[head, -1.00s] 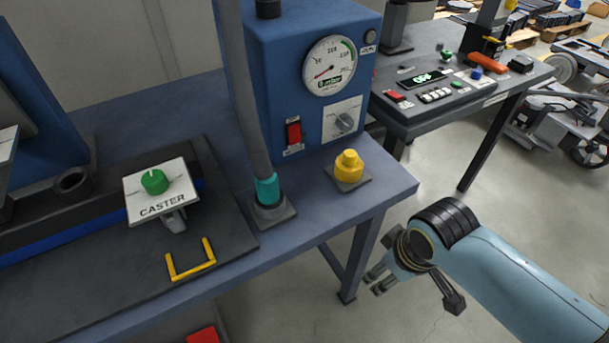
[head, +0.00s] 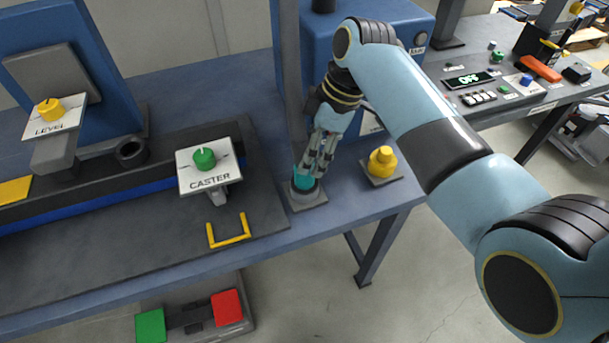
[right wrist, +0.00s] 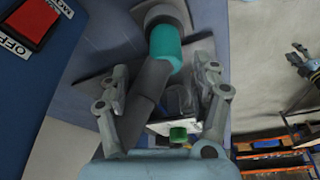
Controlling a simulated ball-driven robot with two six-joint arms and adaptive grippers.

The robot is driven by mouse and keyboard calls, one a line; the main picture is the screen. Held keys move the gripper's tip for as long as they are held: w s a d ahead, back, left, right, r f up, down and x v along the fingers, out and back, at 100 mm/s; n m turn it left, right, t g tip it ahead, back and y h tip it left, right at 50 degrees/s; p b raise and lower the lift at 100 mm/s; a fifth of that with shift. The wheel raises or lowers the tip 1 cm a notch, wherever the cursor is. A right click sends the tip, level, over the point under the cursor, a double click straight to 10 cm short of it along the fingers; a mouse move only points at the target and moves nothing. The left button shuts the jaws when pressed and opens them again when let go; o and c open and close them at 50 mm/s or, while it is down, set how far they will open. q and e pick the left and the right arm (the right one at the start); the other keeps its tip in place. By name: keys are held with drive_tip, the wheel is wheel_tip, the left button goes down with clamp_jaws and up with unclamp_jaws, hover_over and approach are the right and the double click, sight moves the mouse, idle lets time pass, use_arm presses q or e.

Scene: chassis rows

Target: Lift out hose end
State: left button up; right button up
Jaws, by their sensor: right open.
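The hose end is a teal collar (head: 302,178) on a thick grey hose (head: 288,80). It stands upright in a dark round socket (head: 308,197) near the bench's front edge. The right wrist view also shows the teal collar (right wrist: 166,45) at top centre. My right gripper (head: 318,165) points down at the collar, partly hiding it. In the right wrist view its open fingers (right wrist: 162,85) stand either side of the grey hose, which runs closer to the left finger. Part of a gripper, apparently my left one (right wrist: 302,62), shows at that view's right edge; its jaws are unclear.
A yellow knob (head: 382,162) stands just right of the socket.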

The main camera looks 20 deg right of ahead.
sight(305, 178)
drive_tip(key=x, duration=0.5)
drive_tip(key=shift+s+f, duration=0.1)
drive_tip(key=shift+s, duration=0.3)
drive_tip(key=shift+w+a+f, duration=0.1)
drive_tip(key=shift+a+f, duration=0.05)
drive_tip(key=shift+f, duration=0.25)
drive_tip(key=shift+c, duration=0.3)
clamp_jaws()
drive_tip(key=shift+r, duration=0.1)
